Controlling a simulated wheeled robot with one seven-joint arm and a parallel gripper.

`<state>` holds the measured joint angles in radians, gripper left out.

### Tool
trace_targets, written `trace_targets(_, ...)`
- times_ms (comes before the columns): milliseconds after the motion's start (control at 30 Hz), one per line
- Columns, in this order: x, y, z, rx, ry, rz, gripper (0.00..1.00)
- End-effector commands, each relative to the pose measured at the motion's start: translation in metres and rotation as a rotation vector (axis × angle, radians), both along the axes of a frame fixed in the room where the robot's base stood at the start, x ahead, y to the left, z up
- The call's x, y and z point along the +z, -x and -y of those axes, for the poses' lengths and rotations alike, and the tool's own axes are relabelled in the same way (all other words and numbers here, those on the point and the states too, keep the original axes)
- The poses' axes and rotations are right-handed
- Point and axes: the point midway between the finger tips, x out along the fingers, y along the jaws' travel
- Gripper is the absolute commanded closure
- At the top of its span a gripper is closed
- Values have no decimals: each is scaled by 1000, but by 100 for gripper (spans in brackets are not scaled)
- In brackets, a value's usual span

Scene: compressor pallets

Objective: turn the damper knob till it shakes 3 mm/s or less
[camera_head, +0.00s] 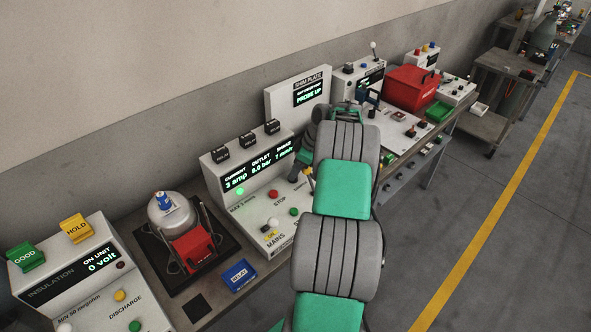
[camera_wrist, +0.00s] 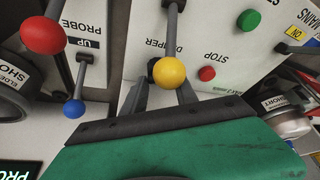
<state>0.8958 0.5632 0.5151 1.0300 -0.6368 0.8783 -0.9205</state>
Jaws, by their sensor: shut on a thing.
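The damper knob (camera_wrist: 152,69) is a small dark knob beside the partly covered DAMPER label in the wrist view. My gripper (camera_wrist: 160,88) is at it, its two grey fingers shut on the knob. A yellow ball on a lever (camera_wrist: 170,72) hides part of the knob and fingertips. In the head view my arm hides the knob. The white test panel's display (camera_head: 258,167) reads 3 amp, 6.0 bar and what looks like 7 mm/s. Below it is the text MAX 3 mm/s and a lit green lamp (camera_head: 240,190).
A red STOP button (camera_wrist: 207,73) and a green button (camera_wrist: 248,20) sit right of my gripper. A red-ball lever (camera_wrist: 43,37) and a blue-ball PROBE lever (camera_wrist: 75,108) stand to its left. The compressor (camera_head: 178,222) sits on a dark mat left of the panel.

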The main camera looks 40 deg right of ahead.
Motion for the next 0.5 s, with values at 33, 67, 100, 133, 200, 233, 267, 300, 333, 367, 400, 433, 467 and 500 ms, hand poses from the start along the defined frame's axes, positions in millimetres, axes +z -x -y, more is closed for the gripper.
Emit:
trace_targets(33,0,0,0,0,0,0,98)
trace_targets(67,0,0,0,0,0,0,100)
trace_targets(100,0,0,0,0,0,0,100)
trace_targets(133,0,0,0,0,0,0,100)
trace_targets(200,0,0,0,-4,1,0,100)
trace_targets(233,-1,0,0,-10,1,1,100)
trace_targets(267,-1,0,0,-22,1,1,100)
trace_targets(300,-3,0,-1,-47,2,1,100)
trace_targets(333,-4,0,-1,-74,2,0,100)
trace_targets(367,-4,0,-1,-104,2,1,100)
trace_targets(400,-5,0,-2,-152,3,2,100)
trace_targets(433,-5,0,-3,-189,3,2,100)
trace_targets(467,-5,0,-3,-227,3,3,100)
trace_targets(500,-5,0,-4,-274,3,2,100)
